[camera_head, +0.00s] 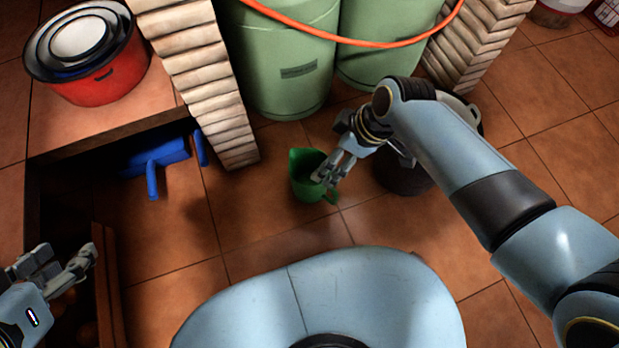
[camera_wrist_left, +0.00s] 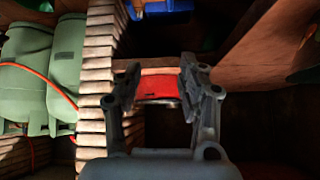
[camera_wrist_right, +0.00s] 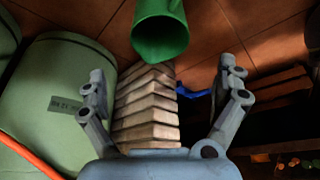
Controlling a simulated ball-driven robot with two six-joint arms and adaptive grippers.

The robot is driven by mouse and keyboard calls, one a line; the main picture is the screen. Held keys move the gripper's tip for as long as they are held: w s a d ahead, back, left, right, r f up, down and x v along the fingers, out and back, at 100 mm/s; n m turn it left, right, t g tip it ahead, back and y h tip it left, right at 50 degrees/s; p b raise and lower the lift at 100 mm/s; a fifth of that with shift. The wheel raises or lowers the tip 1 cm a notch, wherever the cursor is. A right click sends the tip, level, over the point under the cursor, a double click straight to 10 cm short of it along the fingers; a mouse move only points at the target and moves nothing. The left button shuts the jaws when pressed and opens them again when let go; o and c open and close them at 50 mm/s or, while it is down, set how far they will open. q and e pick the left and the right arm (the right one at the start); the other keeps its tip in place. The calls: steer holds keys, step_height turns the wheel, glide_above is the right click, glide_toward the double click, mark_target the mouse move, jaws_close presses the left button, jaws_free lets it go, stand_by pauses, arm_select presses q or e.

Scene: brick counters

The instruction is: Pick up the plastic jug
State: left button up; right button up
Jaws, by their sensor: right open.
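The green plastic jug (camera_head: 304,178) stands on the tiled floor in the middle of the head view, its opening facing up. It also shows in the right wrist view (camera_wrist_right: 160,32), at the top, beyond the fingertips. My right gripper (camera_head: 336,170) is open at the jug's right side, over its handle side in the head view; whether it touches the jug cannot be told. Nothing is held between its fingers in the right wrist view (camera_wrist_right: 163,78). My left gripper (camera_head: 66,262) is open and empty at the lower left, far from the jug; it also shows in the left wrist view (camera_wrist_left: 160,75).
Green gas cylinders (camera_head: 287,75) with an orange hose (camera_head: 330,38) stand behind the jug, between brick pillars (camera_head: 195,70). A red pot (camera_head: 95,80) sits on the left counter; a blue item (camera_head: 155,160) is below it. A dark round container (camera_head: 405,178) is right of the jug.

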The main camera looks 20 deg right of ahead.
mark_target(316, 184)
steer(key=shift+b+x, duration=0.55)
steer(key=shift+x, duration=0.65)
arm_select(q)
steer(key=shift+s+f+t+b, duration=1.7)
steer(key=shift+f+t, duration=0.4)
steer(key=shift+f, duration=0.4)
steer(key=w+d+r+m+t+h+b, duration=0.2)
steer(key=w+r+t, duration=0.5)
steer(key=w+r, duration=0.5)
step_height(316, 184, up, 17)
steer(key=s+d+m+t+h+b, duration=0.2)
steer(key=m+t+h, duration=0.1)
steer(key=t, duration=0.3)
steer(key=shift+s+t+h+b, duration=0.15)
steer(key=shift+t+h+b, duration=0.25)
steer(key=shift+h, duration=0.5)
arm_select(e)
steer(key=x, duration=1)
steer(key=shift+d, duration=0.15)
